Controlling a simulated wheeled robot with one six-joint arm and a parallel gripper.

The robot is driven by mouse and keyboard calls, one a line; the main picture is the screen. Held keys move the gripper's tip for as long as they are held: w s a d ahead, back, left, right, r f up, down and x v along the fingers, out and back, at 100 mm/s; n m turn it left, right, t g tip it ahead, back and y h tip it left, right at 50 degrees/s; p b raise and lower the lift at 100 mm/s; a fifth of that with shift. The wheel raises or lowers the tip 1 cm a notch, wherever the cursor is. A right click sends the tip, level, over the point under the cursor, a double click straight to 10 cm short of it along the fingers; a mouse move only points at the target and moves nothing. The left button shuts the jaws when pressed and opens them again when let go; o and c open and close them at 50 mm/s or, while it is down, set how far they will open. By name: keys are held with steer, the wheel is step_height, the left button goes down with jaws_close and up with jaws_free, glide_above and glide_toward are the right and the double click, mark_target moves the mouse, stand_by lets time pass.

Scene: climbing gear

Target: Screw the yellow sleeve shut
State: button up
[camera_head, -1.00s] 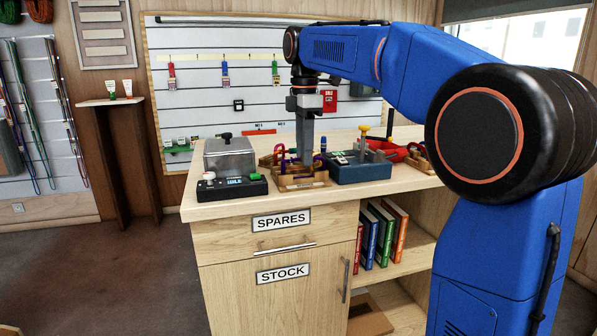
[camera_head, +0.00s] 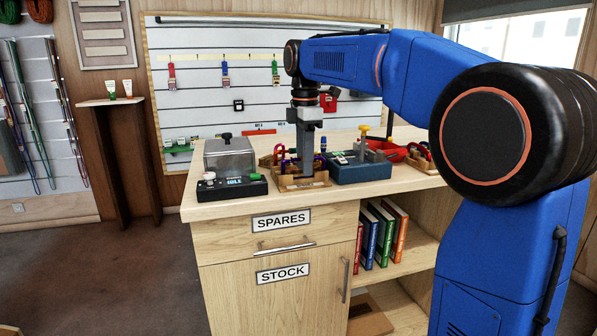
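A wooden rack (camera_head: 298,184) stands on the counter and holds several carabiners. A red one (camera_head: 279,152) shows at its left side and a purple one (camera_head: 319,158) at its right. My gripper (camera_head: 305,172) points straight down into the rack, in front of or among the carabiners. Its fingers hide part of them, and I cannot tell whether they are open or shut. I cannot make out a yellow sleeve on any carabiner at this size.
A blue box (camera_head: 362,171) with a yellow-topped post (camera_head: 364,131) stands close right. Farther right are a red tray (camera_head: 388,151) and another wooden holder (camera_head: 421,161). The counter's front strip is clear.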

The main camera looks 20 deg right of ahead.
steer(key=shift+s, duration=0.8)
stand_by(0.4)
steer(key=shift+r, duration=1.4)
steer(key=shift+w, duration=0.15)
steer(key=shift+w, duration=0.65)
steer(key=shift+f, duration=0.15)
